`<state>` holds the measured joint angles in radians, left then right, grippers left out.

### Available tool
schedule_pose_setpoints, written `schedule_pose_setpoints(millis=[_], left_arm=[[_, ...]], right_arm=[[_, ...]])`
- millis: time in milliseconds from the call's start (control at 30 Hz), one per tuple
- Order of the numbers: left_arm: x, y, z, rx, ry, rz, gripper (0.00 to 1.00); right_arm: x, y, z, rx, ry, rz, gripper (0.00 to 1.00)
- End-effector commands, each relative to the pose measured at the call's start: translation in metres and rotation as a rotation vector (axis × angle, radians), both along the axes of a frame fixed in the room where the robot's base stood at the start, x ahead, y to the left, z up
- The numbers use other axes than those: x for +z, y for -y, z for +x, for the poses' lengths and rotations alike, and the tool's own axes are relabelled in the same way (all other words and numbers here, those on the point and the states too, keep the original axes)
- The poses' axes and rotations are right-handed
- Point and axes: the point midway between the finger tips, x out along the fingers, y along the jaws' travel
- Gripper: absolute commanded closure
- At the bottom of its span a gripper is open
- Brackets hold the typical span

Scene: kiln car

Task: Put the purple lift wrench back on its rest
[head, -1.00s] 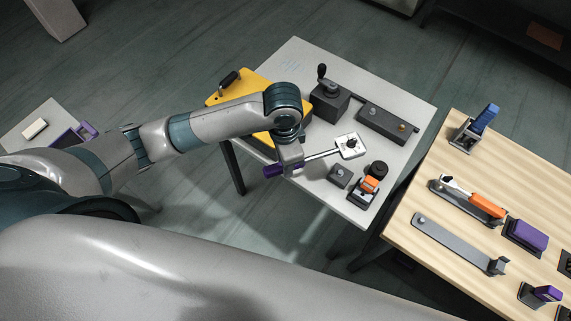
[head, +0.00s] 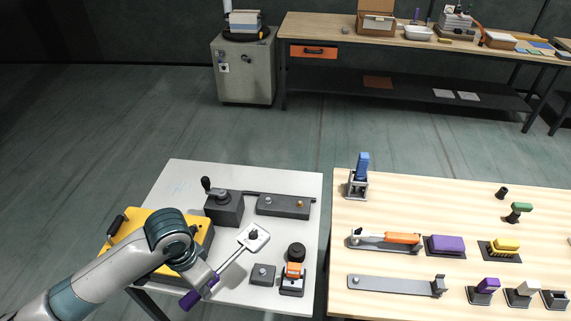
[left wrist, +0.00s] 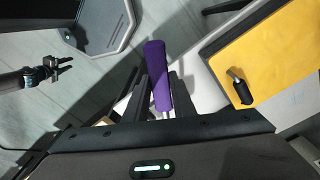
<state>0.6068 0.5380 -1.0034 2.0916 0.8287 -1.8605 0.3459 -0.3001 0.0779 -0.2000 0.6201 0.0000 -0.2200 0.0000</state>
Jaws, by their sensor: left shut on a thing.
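The purple lift wrench has a purple handle (head: 198,293), a thin steel shaft and a pale square head (head: 254,237) with a dark round middle. My left gripper (head: 206,281) is shut on it by the handle at the front of the grey-white table. The purple handle (left wrist: 158,75) shows between the fingers in the left wrist view. Whether the head touches the table, I cannot tell. A long grey rest (head: 390,286), with a small peg at its left and an upright bracket at its right, lies empty on the wooden table. A small dark gripper (left wrist: 64,67), seemingly my right, shows in the left wrist view.
The wooden table also holds an orange-handled wrench on a similar rest (head: 385,240), a purple block (head: 446,245) and a blue-handled clamp (head: 360,175). By the wrench head stand a small grey block (head: 263,274) and an orange-and-black device (head: 293,270). A yellow case (head: 165,228) lies at left.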

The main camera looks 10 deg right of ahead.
Motion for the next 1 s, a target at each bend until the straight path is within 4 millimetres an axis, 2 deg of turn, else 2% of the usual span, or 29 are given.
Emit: schedule_pose_setpoints(millis=[33, 300, 600, 800, 1000], left_arm=[[-0.004, -0.003, 0.005, 0.027, 0.008, -0.002, 1.00], [0.004, -0.023, 0.019, 0.295, 0.016, -0.013, 1.00], [0.018, -0.053, 0.016, 0.653, 0.006, -0.008, 1.00], [0.027, -0.064, 0.010, 0.800, 0.000, -0.001, 1.00], [0.031, -0.067, 0.007, 0.843, -0.004, 0.002, 1.00]], right_arm=[[-0.013, 0.001, 0.000, 0.000, 0.000, -0.001, 0.69], [-0.067, 0.003, 0.000, 0.001, 0.000, -0.003, 0.69], [-0.125, 0.003, 0.000, 0.001, 0.000, -0.003, 0.69], [-0.143, 0.003, 0.000, 0.001, 0.000, -0.003, 0.69], [-0.145, 0.003, 0.000, 0.001, 0.000, -0.003, 0.69]])
